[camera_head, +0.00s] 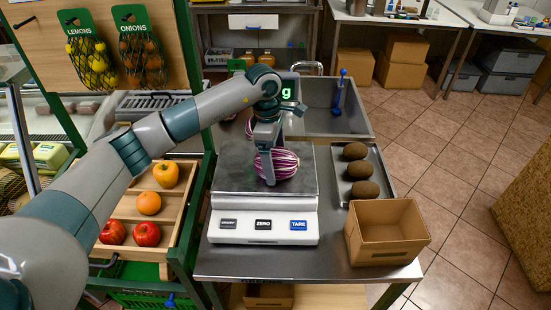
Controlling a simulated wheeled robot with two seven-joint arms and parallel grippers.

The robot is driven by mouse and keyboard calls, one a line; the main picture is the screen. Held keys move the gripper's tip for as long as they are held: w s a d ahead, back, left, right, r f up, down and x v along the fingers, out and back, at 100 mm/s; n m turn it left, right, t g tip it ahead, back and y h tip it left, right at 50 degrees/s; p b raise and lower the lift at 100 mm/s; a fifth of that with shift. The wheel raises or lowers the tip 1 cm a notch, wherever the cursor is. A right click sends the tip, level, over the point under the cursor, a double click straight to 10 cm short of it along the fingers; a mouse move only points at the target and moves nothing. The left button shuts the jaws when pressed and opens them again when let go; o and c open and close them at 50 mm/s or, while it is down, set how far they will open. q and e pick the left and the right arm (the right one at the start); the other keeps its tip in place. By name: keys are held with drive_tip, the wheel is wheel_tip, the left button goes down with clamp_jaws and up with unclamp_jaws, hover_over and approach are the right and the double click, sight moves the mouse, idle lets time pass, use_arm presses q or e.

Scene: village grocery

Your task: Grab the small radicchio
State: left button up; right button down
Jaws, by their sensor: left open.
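A purple radicchio with white streaks (285,164) lies on the steel plate of the scale (235,185). My left gripper (267,165) is open and points down right at this radicchio. One finger crosses in front of its left part; the other finger is hard to make out. A second purple piece (249,129) shows behind the gripper, mostly hidden by my arm, so I cannot compare the sizes well. My right gripper is not in view.
A metal tray with several brown kiwis (357,170) and an empty cardboard box (388,231) stand right of the scale. A sink (330,110) is behind. A wooden crate at left holds an orange (148,203), apples (146,235) and a yellow pepper (165,175).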

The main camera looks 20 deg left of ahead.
use_arm(q)
drive_tip(key=shift+d+f, duration=0.1)
drive_tip(key=shift+f, duration=0.15)
drive_tip(key=c, duration=1.5)
drive_tip(key=shift+w+r, duration=0.1)
